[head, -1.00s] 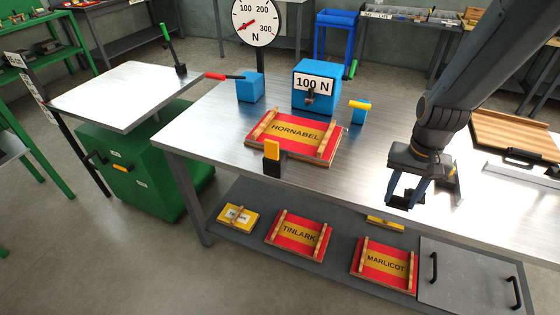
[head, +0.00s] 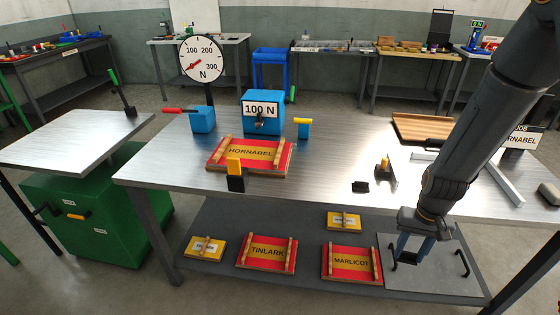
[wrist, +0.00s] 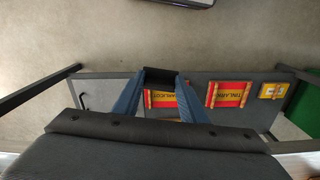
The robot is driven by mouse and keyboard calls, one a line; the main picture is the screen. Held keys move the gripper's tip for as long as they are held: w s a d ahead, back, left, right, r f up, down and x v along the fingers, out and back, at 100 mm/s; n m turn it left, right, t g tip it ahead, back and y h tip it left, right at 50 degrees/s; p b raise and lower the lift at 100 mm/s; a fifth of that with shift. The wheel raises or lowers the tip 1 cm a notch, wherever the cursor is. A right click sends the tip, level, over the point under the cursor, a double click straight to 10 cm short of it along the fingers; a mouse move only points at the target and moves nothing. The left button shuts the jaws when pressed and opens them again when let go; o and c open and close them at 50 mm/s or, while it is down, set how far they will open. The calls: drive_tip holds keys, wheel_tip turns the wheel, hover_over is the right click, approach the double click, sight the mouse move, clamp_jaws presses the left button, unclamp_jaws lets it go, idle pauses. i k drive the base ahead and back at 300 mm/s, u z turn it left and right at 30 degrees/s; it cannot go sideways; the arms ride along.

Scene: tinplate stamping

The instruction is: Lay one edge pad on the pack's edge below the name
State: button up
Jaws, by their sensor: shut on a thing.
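The pack labelled HORNABEL (head: 251,154) lies flat on the steel bench, red and yellow with two wooden battens. A black block with a yellow top (head: 235,177) stands at its near edge, below the name. My gripper (head: 412,258) is in front of the bench's near edge at right, well away from the pack. Its blue fingers are shut on a small black piece (wrist: 160,76), seemingly an edge pad, in the wrist view. Another small black piece (head: 360,186) lies on the bench, beside a black holder with a yellow part (head: 384,168).
A blue 100 N block (head: 262,123), a dial gauge (head: 201,60) and smaller blue blocks stand behind the pack. The lower shelf holds TINLARK (head: 267,252) and MARLICOT (head: 351,262) packs. A wooden board (head: 430,128) and metal bar (head: 497,180) are at right.

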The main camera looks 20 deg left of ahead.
sight(246, 163)
drive_tip(key=z, duration=2.35)
drive_tip(key=k, duration=2)
drive_tip(key=u, duration=2.05)
